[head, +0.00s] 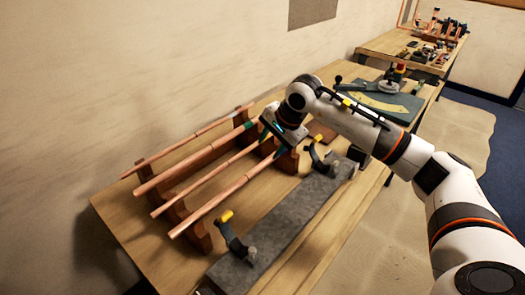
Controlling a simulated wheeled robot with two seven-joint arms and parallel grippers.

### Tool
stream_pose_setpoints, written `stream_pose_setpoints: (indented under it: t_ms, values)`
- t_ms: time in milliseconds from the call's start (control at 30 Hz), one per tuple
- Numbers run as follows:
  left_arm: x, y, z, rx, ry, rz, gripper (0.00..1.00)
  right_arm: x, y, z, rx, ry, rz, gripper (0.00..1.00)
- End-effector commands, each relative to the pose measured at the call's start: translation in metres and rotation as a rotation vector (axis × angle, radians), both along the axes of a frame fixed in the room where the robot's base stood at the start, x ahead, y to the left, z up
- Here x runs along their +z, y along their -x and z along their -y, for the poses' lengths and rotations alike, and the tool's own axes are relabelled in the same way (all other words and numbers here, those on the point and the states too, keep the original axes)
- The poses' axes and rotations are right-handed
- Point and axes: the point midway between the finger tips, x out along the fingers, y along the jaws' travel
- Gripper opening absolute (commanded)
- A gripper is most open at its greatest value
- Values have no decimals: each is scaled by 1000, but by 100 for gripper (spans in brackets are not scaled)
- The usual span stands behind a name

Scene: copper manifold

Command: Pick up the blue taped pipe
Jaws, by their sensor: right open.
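Several copper pipes lie side by side on a notched wooden rack on the workbench. One long pipe (190,163) has a dark green-blue tape band (250,124) near its far end. The pipes in front of it, a middle pipe (205,180) and a front pipe (215,202), run up to my right gripper (266,139), and greenish marks show there. I cannot tell for certain which band is blue. My right gripper is open, pointing down at the far ends of the pipes; its fingertips are partly hidden and contact is unclear. My left gripper is out of view.
The wooden rack (200,236) stands at the back of the workbench (125,222) by the wall. A grey slab (285,222) with yellow-tipped clamps (228,232) lies in front. A green mat (390,103) with tools is farther off. Another cluttered table (385,42) stands behind.

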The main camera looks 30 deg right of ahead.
Motion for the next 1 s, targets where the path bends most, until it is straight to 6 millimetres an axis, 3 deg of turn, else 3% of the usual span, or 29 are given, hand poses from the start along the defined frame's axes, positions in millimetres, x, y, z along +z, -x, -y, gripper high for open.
stream_pose_setpoints:
  t_ms: [400,533,700,833,1000]
  values:
    - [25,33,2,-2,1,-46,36,-54,-24,-10,0,-1,-3,45]
    - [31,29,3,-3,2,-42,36,-61,-26,-12,0,-2,-4,45]
    - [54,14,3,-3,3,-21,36,-81,-33,-22,0,-3,-6,45]
    - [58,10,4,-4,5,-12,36,-99,-40,-23,0,-4,-3,45]
    - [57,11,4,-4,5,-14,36,-106,-43,-23,0,-1,0,45]
